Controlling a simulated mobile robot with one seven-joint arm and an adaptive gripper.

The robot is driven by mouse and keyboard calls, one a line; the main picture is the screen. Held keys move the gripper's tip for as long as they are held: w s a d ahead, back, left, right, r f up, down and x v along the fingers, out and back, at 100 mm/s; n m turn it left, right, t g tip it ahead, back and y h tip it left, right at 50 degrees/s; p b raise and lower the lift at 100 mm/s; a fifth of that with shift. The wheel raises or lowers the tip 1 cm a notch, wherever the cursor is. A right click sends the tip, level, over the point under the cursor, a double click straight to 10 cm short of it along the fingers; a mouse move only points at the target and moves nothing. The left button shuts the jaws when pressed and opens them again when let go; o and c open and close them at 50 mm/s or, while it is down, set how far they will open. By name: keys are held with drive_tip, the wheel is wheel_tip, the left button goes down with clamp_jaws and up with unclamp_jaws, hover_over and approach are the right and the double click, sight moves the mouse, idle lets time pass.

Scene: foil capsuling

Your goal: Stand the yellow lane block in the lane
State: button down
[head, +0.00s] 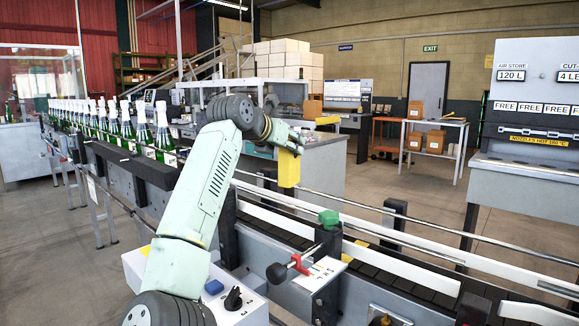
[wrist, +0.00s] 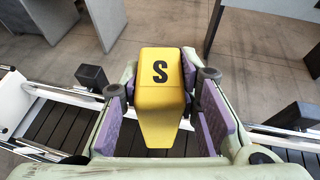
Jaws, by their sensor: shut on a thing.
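The yellow lane block (head: 289,169) hangs upright below my gripper (head: 287,143) in the head view, over the conveyor lane. In the wrist view the block (wrist: 160,95) shows a black S on its top. The purple finger pads of my gripper (wrist: 163,88) are on either side of it, and the gripper is shut on it. The lane (wrist: 50,124) of dark slats runs crosswise beneath the block between side rails. The lane also shows in the head view (head: 408,274). I cannot tell whether the block's foot touches the slats.
Green bottles (head: 128,130) stand in a row on the line at the left. A control box (head: 222,299) is in front. Metal guide rails (head: 345,207) border the lane.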

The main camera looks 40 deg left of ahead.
wheel_tip(320, 180, up, 6)
hover_over(289, 181)
drive_tip(key=w+a, duration=0.2)
drive_tip(key=w, duration=0.1)
drive_tip(key=shift+s+r+p, duration=0.1)
drive_tip(key=shift+r+p, duration=0.05)
drive_tip(key=shift+p, duration=0.3)
wheel_tip(289, 181, down, 6)
drive_tip(key=m+h+p, duration=0.2)
drive_tip(key=shift+a+f+h, duration=0.15)
drive_tip(key=shift+f+h, duration=0.05)
drive_tip(key=shift+h, duration=0.2)
drive_tip(key=shift+p, duration=0.85)
idle(0.8)
drive_tip(key=shift+f+b, duration=3.25)
drive_tip(key=shift+f, duration=1.75)
